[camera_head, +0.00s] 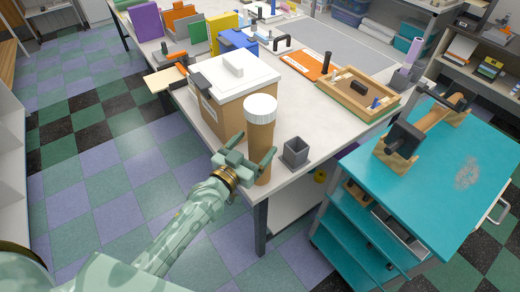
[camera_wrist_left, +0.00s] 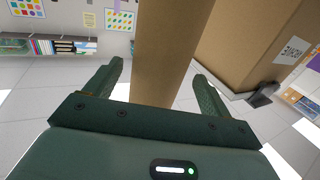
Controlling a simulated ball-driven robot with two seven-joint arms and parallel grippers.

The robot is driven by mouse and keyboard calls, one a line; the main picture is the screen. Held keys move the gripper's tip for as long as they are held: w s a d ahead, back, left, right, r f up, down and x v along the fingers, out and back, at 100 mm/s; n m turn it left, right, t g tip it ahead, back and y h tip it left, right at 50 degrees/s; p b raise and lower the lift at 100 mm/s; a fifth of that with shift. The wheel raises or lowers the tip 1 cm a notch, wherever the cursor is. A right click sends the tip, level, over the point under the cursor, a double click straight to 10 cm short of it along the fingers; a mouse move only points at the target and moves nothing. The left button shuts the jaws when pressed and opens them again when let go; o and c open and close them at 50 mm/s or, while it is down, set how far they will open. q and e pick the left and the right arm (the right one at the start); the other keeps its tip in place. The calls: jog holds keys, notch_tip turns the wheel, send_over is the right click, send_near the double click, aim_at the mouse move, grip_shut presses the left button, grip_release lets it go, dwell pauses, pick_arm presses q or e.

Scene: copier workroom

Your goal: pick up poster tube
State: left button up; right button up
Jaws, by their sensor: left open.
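The poster tube (camera_head: 261,135) is a brown upright cylinder with a white cap, standing at the near corner of the white worktable. My left gripper (camera_head: 254,155) is at the lower half of the tube, its jaws open with a finger on each side. In the left wrist view the tube (camera_wrist_left: 168,50) rises between the two open fingers (camera_wrist_left: 158,72), with gaps visible on both sides. My right gripper does not show.
A cardboard box with a white lid (camera_head: 235,75) stands close behind the tube. A dark grey cup (camera_head: 296,152) is just right of it. A teal cart (camera_head: 440,190) stands at the right. A wooden tray (camera_head: 337,102) lies farther back on the worktable (camera_head: 325,127).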

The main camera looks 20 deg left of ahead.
pick_arm(q)
jog(key=x, duration=0.4)
jog(key=shift+w+d, duration=0.15)
jog(key=shift+d, duration=0.05)
jog(key=shift+w+d, duration=0.1)
jog(key=shift+w, duration=0.3)
jog(key=shift+s+r, duration=0.1)
jog(key=shift+c, duration=0.6)
jog(key=c, duration=1)
jog(key=shift+c, duration=0.2)
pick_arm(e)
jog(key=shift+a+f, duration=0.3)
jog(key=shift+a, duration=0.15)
pick_arm(q)
jog(key=shift+r, duration=0.1)
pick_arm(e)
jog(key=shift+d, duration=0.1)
